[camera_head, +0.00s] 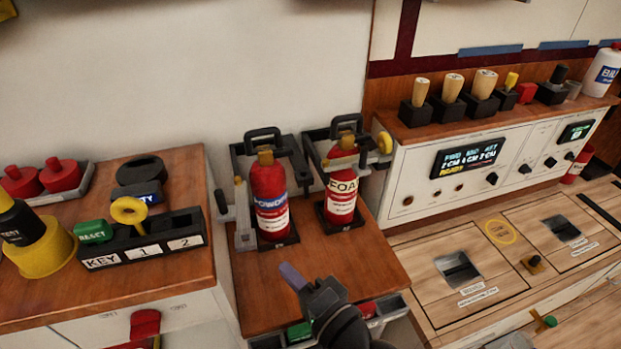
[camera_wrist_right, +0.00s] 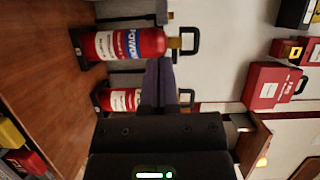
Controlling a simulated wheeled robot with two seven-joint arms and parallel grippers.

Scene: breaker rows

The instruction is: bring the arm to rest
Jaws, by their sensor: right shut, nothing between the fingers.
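My right gripper (camera_head: 291,274) rises from the bottom middle of the head view. It is in front of two red extinguishers and apart from them. Its fingers, which also show in the right wrist view (camera_wrist_right: 157,75), are shut with nothing between them. The powder extinguisher (camera_head: 269,200) stands upright in the left bracket. The foam extinguisher (camera_head: 342,190) stands upright in the right bracket. In the wrist view the powder extinguisher (camera_wrist_right: 120,44) appears sideways, and the other one (camera_wrist_right: 122,100) is partly hidden behind the fingers. My left gripper does not show.
The left wooden counter (camera_head: 150,280) carries a key holder (camera_head: 145,240), a green reset block (camera_head: 92,231) and red knobs. A white panel (camera_head: 480,160) with breaker handles stands at the right. Coloured blocks (camera_head: 365,309) lie low beside my gripper. The wood before the extinguishers is clear.

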